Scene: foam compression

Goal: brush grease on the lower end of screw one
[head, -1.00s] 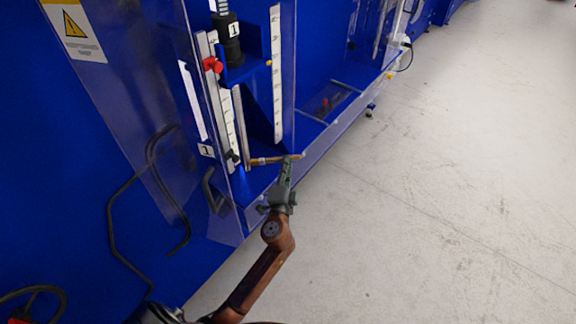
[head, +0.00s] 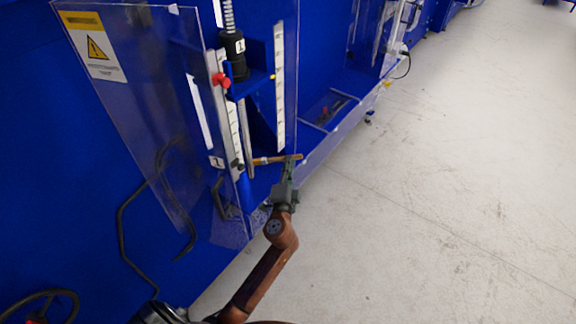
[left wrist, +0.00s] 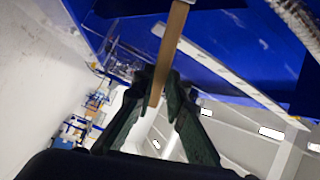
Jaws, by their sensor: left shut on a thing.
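Screw one is the upright shaft marked by a "1" label. Its thread (head: 229,15) shows above a black collar (head: 233,52), and a pale, smooth-looking rod (head: 247,135) runs down below. My left gripper (head: 289,168) is shut on the brush's wooden handle (head: 278,159), which lies nearly level. The brush's left end is at the rod's lower part; I cannot tell whether it touches. Bristles and grease cannot be made out. In the left wrist view the handle (left wrist: 172,45) runs up from between the gripper's fingers (left wrist: 158,80). My right gripper is not in view.
A clear panel (head: 150,90) stands left of the screw, with a red knob (head: 221,80) near its edge. A white scale strip (head: 279,90) stands right of it. A blue tray-like ledge (head: 328,108) runs back right. The pale floor (head: 450,200) is open.

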